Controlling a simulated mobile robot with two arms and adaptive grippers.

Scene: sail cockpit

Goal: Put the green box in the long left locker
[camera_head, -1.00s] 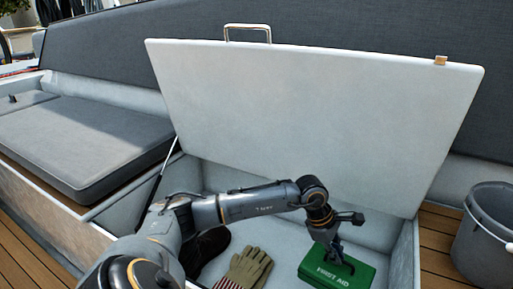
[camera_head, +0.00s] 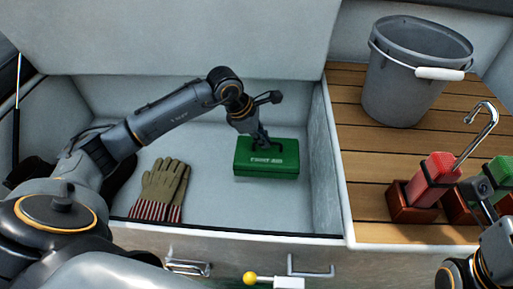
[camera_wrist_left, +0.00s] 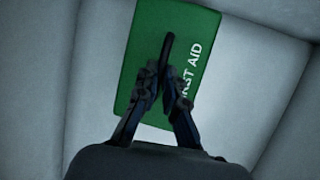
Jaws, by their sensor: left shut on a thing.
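The green box (camera_head: 266,158), marked FIRST AID, is inside the open long locker (camera_head: 329,165), near its right end wall. It looks to be at or just above the locker floor; I cannot tell if it touches. My left gripper (camera_head: 260,140) reaches down from above and is shut on the black handle on the box's top. In the left wrist view the fingers (camera_wrist_left: 162,92) close on the handle, with the green box (camera_wrist_left: 150,45) beneath. Part of my right arm shows at the lower right; its fingertips cannot be made out clearly.
Gloves (camera_head: 161,190) with striped cuffs lie on the locker floor, left of the box. The raised white lid (camera_head: 170,35) stands behind. A grey bucket (camera_head: 405,80) and a red-handled item (camera_head: 434,180) stand on the wooden deck to the right.

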